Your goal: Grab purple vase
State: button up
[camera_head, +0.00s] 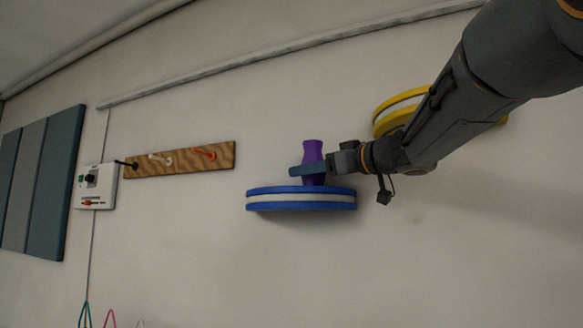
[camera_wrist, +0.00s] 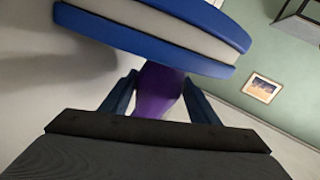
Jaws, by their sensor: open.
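The purple vase (camera_head: 313,152) stands upright on a round blue-and-white wall shelf (camera_head: 300,206). My gripper (camera_head: 305,170) reaches in from the right at the height of the vase's lower half, with a blue finger across its front. In the wrist view the vase (camera_wrist: 158,90) lies between the two open fingers of my gripper (camera_wrist: 160,98), one on each side. Whether either finger touches the vase I cannot tell.
A yellow round shelf (camera_head: 395,108) sits on the wall behind my arm. A wooden hook board (camera_head: 190,172) and a white control box (camera_head: 95,186) are to the left. The blue shelf (camera_wrist: 140,45) is close to the fingers in the wrist view.

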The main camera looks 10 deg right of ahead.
jog(key=shift+x, duration=1.55)
jog(key=shift+d, duration=0.1)
jog(key=shift+c, duration=0.2)
jog(key=c, duration=0.8)
jog(key=shift+r+p, duration=0.15)
jog(key=shift+p, duration=0.3)
